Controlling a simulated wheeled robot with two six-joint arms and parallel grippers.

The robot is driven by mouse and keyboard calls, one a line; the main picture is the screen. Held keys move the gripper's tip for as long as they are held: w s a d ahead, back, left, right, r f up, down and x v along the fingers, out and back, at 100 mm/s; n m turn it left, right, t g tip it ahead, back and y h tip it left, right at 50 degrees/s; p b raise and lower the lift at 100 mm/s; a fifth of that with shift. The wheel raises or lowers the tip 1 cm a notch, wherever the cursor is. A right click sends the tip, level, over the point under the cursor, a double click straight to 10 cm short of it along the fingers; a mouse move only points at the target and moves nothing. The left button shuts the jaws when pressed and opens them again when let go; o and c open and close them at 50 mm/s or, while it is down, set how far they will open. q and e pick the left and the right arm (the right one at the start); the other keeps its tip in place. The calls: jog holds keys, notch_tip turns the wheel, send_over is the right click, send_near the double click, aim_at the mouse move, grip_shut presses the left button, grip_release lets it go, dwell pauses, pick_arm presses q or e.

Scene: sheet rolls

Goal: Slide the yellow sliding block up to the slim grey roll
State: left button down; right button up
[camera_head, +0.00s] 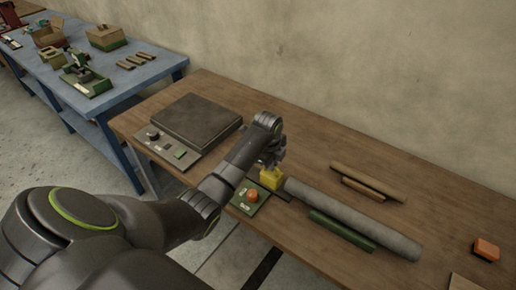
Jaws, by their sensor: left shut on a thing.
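The yellow sliding block (271,182) stands on the wooden bench near its front edge. My left gripper (272,167) reaches down onto it from above and is shut on it. The gripper hides the block's top. The slim grey roll (352,219) lies slantwise on the bench, just right of the block, with its near-left end beside it. I cannot tell whether block and roll touch or a thin gap stays between them. My right gripper is not in view.
A green plate with an orange knob (252,196) sits left of the block. A green bar (342,231) lies along the roll's front side. Brown rolls (368,182) lie behind it. A dark flat-topped device (197,121) stands at left, an orange block (486,250) at right.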

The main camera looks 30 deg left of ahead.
aim_at(279, 178)
pick_arm(q)
jog(key=d, duration=0.3)
jog(key=shift+s+p, duration=0.1)
jog(key=shift+p, duration=0.25)
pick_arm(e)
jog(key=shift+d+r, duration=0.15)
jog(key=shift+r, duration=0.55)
pick_arm(q)
jog(key=c, duration=1.5)
grip_release()
jog(key=shift+s+a+r+p, duration=0.1)
jog(key=shift+s+r+p, duration=0.6)
jog(key=shift+r, duration=2.15)
jog(key=shift+s+d+r+p, duration=0.1)
jog(key=shift+s+r+p, duration=0.6)
jog(key=shift+r, duration=2.2)
jog(key=shift+s+a+r+p, duration=0.1)
jog(key=shift+s+r+p, duration=0.2)
jog(key=shift+r+p, duration=1.65)
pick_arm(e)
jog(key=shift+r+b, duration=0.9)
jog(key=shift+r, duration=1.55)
